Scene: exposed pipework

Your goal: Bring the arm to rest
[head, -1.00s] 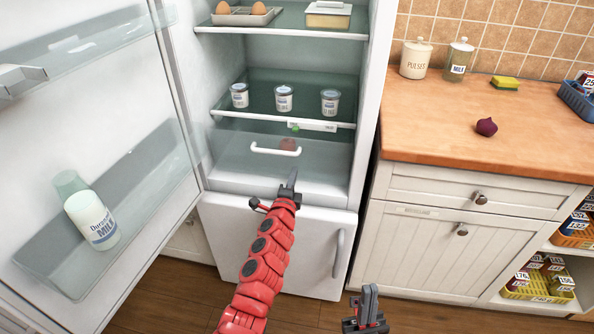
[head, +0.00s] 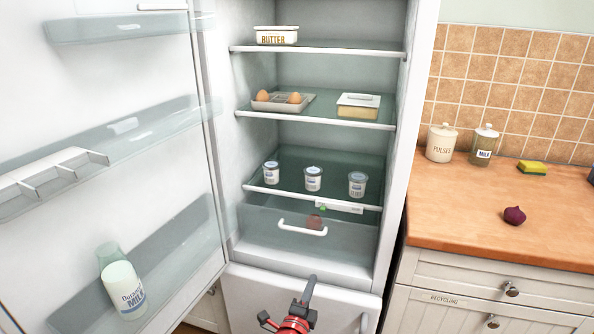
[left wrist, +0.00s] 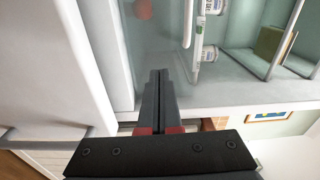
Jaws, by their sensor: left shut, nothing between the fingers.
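My left gripper (head: 309,289) shows at the bottom of the head view, in front of the open fridge (head: 400,150) and below its drawer. Its fingers are shut and hold nothing. In the left wrist view the closed fingers (left wrist: 158,88) point toward the fridge's inside, apart from the shelves. Most of the left arm is below the head view's edge. My right gripper is not in view.
The fridge door (head: 110,190) stands open at left with a milk bottle (head: 123,288) in its lower shelf. Pots (head: 313,179), eggs (head: 294,98) and a butter dish (head: 276,36) sit on the shelves. The drawer (head: 303,228) is shut. A worktop (head: 470,220) with a red onion (head: 514,216) is at right.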

